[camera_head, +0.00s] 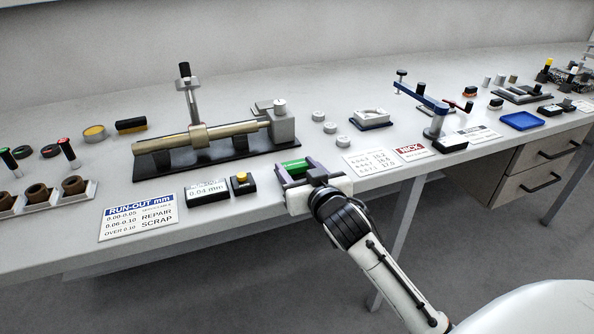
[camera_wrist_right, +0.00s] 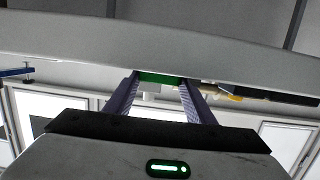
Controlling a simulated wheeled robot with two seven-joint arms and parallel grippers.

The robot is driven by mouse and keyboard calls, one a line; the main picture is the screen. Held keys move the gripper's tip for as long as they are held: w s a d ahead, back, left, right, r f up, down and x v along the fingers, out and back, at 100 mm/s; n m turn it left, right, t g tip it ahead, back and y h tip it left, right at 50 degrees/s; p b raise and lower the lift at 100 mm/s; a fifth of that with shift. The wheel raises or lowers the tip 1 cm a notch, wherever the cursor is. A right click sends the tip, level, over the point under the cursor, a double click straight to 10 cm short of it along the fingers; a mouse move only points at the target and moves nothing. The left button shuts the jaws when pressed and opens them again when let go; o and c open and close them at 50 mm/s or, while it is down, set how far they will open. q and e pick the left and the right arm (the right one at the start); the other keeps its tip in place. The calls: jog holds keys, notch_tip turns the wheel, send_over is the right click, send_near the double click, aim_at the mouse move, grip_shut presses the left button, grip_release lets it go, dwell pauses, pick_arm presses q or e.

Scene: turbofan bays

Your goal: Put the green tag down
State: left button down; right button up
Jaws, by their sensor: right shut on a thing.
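The green tag (camera_head: 294,165) is between the purple fingers of my right gripper (camera_head: 294,172), at the front edge of the bench. In the right wrist view the green tag (camera_wrist_right: 160,78) shows between the two purple finger ends (camera_wrist_right: 160,88), with a pale piece beside it. My right gripper is shut on it. I cannot tell whether the tag touches the bench top. My left gripper is not in either view.
The bench (camera_head: 300,95) has a shaft on a black stand (camera_head: 205,155) behind the gripper. A readout box (camera_head: 207,191) and yellow-button box (camera_head: 243,183) stand left. White cards (camera_head: 372,160) lie right. Some bench top around three small white discs (camera_head: 331,128) is clear.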

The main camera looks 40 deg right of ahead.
jog(key=shift+f, duration=0.15)
jog(key=o, duration=1)
jog(key=shift+s+r, duration=0.1)
jog(key=shift+r, duration=0.1)
jog(key=v, duration=1.1)
jog(key=s+a+f+n+g+y, duration=0.1)
jog(key=s+a+f, duration=0.4)
jog(key=f, duration=0.5)
jog(key=s+a+f+n+g+y, duration=0.2)
jog(key=s+a+f, duration=0.4)
jog(key=f, duration=0.4)
jog(key=s+a+f+n+g+y, duration=0.2)
jog(key=s+a+f, duration=0.4)
jog(key=f, duration=0.4)
jog(key=shift+s+f+g+y, duration=0.1)
jog(key=shift+f+g+y, duration=0.1)
jog(key=shift+g+y, duration=0.6)
